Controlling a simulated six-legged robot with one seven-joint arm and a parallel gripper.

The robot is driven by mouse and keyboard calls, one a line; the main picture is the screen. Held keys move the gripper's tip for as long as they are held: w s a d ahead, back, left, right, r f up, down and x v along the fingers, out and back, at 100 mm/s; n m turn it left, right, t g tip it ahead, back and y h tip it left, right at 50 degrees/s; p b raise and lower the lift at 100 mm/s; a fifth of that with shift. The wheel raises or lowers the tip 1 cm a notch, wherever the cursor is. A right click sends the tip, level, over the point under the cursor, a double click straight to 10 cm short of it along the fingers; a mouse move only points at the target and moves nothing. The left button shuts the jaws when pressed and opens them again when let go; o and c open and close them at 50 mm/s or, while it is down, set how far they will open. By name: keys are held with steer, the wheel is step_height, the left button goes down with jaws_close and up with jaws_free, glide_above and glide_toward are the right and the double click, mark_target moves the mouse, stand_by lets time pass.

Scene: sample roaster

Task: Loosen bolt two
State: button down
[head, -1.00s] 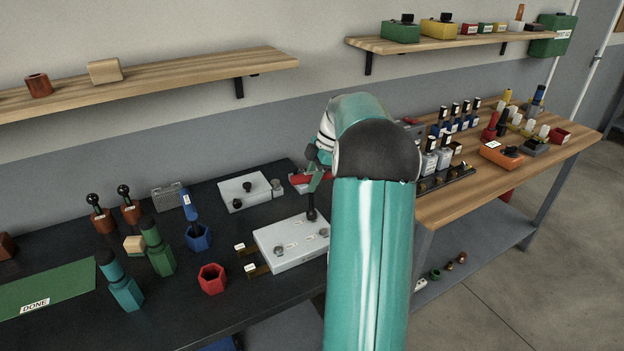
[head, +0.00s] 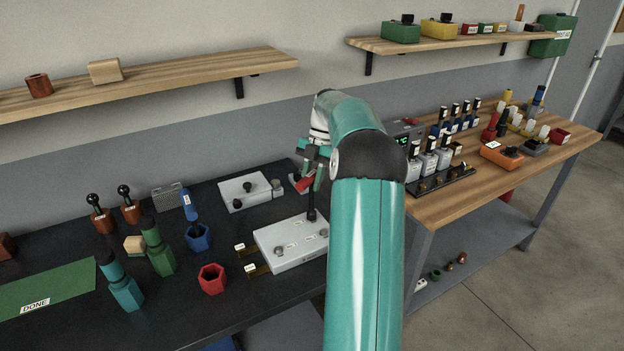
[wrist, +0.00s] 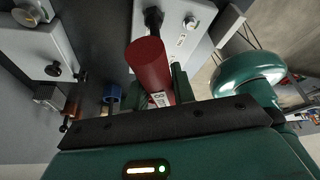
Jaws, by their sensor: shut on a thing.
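My gripper (head: 310,172) is shut on the red handle (head: 304,184) of a tool above the pale plate (head: 290,258). The tool's black shaft (head: 311,203) points down, its lower end at the plate's far part. I cannot tell whether it sits on a bolt there. Two other round bolts show on the plate, a left one (head: 280,252) and a right one (head: 323,233). In the wrist view the red handle (wrist: 149,64) with a white label lies between my fingers, and the black shaft (wrist: 153,19) reaches the plate (wrist: 178,48). The plate's small labels are unreadable.
A second pale plate with a black knob (head: 233,191) lies behind. A red hex holder (head: 212,279), blue holder (head: 198,238), green tool (head: 157,250) and teal tool (head: 122,285) stand left. The green mat (head: 70,280) marked DONE is mostly clear.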

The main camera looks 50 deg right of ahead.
mark_target(311, 174)
steer(key=n+g, duration=0.1)
steer(key=n, duration=0.1)
steer(key=shift+n, duration=0.3)
steer(key=shift+n+g+h, duration=0.3)
steer(key=shift+n, duration=0.4)
steer(key=shift+n+g, duration=0.3)
steer(key=shift+n, duration=0.6)
steer(key=shift+m, duration=0.7)
steer(key=shift+r, duration=1.75)
